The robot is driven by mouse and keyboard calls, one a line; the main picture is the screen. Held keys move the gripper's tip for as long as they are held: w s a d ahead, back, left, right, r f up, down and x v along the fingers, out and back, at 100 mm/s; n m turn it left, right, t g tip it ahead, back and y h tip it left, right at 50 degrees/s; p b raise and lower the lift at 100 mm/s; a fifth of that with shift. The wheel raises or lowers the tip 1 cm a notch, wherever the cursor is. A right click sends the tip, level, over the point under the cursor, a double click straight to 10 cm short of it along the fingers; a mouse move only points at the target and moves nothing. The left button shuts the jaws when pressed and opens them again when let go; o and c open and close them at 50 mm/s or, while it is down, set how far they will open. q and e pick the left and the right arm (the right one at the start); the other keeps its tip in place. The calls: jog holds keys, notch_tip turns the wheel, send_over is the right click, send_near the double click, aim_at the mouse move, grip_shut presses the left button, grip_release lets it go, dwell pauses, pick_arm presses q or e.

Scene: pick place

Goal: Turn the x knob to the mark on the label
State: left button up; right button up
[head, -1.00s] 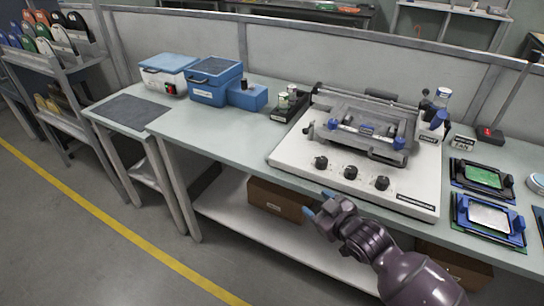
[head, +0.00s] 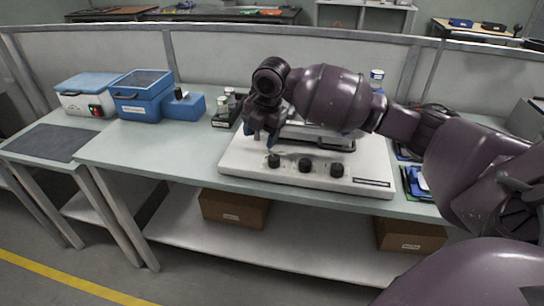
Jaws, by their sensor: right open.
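The white machine base (head: 235,168) stands on the workbench, with a row of three black knobs along its front: a left knob (head: 274,161), a middle knob (head: 305,165) and a right knob (head: 336,170). I cannot read which one is the x knob, and its mark is too small to see. My right gripper (head: 260,140) points down just above and left of the left knob, with its blue-tipped fingers open. Whether it touches the knob is unclear. My right arm hides most of the machine's upper fixture. My left gripper is not in view.
A blue box (head: 142,97), a white box with a blue lid (head: 82,98) and a small tray of bottles (head: 226,112) stand left of the machine. Cardboard boxes (head: 234,208) lie on the shelf below. The bench front left of the machine is clear.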

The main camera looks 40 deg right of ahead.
aim_at(274, 157)
notch_tip(274, 157, up, 4)
jog(key=s+d+n+g, duration=0.2)
jog(key=d+n+g, duration=0.1)
jog(key=shift+h, duration=0.3)
jog(key=f+b, duration=0.1)
jog(key=f, duration=0.4)
jog(key=f+b, duration=0.1)
jog(key=f, duration=0.3)
jog(key=shift+s+a+f, duration=0.1)
jog(key=shift+a+f, duration=0.1)
jog(key=shift+f, duration=0.15)
jog(key=shift+f+b, duration=0.3)
jog(key=shift+f, duration=0.3)
